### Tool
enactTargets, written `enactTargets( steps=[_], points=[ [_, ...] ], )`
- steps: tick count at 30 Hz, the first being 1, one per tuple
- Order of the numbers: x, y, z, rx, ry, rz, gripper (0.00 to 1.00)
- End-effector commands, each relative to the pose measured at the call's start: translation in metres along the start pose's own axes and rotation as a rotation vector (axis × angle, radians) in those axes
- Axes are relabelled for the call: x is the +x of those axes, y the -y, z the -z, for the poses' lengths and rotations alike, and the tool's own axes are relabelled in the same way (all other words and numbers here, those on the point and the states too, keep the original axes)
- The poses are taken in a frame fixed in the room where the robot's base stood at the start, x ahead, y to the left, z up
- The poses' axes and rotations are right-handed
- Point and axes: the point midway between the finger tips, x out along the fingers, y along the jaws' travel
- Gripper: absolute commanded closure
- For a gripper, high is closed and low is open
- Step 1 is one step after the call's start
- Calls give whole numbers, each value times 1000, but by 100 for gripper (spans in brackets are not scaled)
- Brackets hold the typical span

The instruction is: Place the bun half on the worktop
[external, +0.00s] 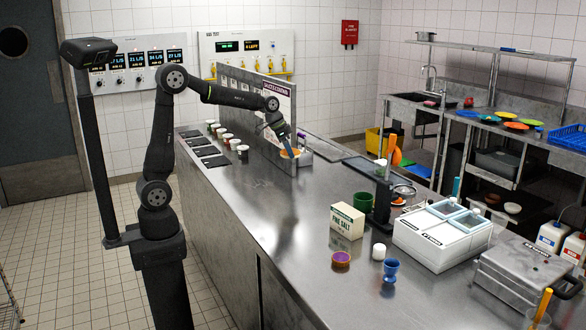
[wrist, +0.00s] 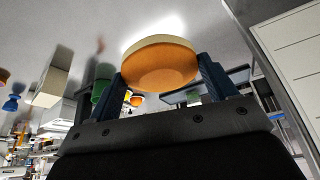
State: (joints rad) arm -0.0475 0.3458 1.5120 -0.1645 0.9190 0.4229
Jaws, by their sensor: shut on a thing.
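The bun half (wrist: 160,65) is a round orange-tan piece with a paler rim. In the wrist view it sits between the two blue fingers of my gripper (wrist: 165,80), which is shut on it. In the external view the bun half (external: 289,154) shows small and orange at the far end of the counter, below my gripper (external: 288,147). The worktop (external: 270,215) is a long grey metal counter. I cannot tell whether the bun half touches it.
An upright metal panel (external: 240,95) stands close behind my gripper. Several small cups (external: 226,137) line the counter's left side. The counter's middle is clear.

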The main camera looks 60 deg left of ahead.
Motion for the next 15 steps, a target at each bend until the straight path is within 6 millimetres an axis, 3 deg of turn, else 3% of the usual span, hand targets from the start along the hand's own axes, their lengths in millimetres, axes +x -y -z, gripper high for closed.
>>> enactTargets(
  steps=[8,11,15],
  points=[
    [9,-47,33,81,0,-34,44],
    [14,-73,48,122,1,-52,44],
    [22,-125,72,199,0,-84,44]
  ],
)
